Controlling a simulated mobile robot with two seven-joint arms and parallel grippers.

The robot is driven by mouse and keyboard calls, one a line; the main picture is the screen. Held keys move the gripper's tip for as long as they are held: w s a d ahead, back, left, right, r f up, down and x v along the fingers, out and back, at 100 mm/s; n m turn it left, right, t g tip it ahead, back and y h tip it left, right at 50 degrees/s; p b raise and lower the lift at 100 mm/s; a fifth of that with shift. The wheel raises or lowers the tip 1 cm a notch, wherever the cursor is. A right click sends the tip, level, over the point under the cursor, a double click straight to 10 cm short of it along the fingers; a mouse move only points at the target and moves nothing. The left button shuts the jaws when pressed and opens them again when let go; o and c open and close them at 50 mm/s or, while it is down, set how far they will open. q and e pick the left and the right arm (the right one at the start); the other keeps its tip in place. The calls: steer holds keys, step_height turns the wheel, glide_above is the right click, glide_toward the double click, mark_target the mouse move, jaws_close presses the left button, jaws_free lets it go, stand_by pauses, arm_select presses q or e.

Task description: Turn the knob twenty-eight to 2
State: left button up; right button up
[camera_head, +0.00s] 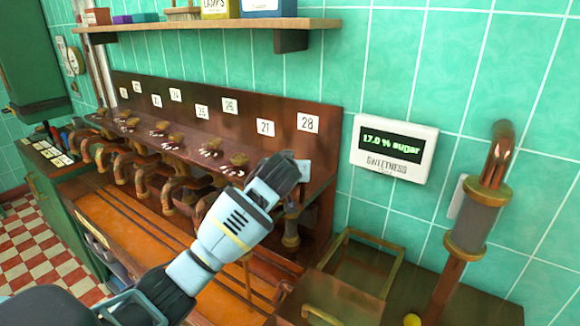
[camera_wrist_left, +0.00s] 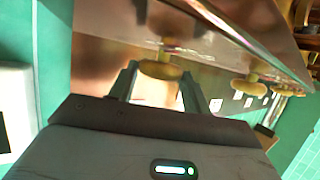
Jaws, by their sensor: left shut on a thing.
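The plate numbered 28 (camera_head: 307,122) is at the right end of a brown panel (camera_head: 190,120) with a row of brass knobs. My left gripper (camera_head: 290,168) is at the panel just below that plate and hides the knob there in the head view. In the left wrist view, the brass knob twenty-eight (camera_wrist_left: 160,69) sits between the two fingers of my left gripper (camera_wrist_left: 160,84), which is shut on it. The knob's pointer and scale cannot be read. My right gripper is in neither view.
A white sweetness display (camera_head: 395,150) on the tiled wall reads 17.0 % sugar. The neighbouring knob (camera_head: 239,160) is left of my gripper. Copper pipes and taps (camera_head: 150,175) run below the panel. A copper-and-brass column (camera_head: 475,220) stands at right. A shelf (camera_head: 210,24) hangs above.

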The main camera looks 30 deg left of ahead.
arm_select(q)
steer(key=o, duration=1)
steer(key=shift+s, duration=0.1)
steer(key=shift+s+d+r, duration=0.2)
steer(key=shift+s+d, duration=0.05)
steer(key=shift+s, duration=0.25)
steer(key=v, duration=0.6)
steer(key=shift+s+r, duration=0.15)
steer(key=shift+s, duration=0.05)
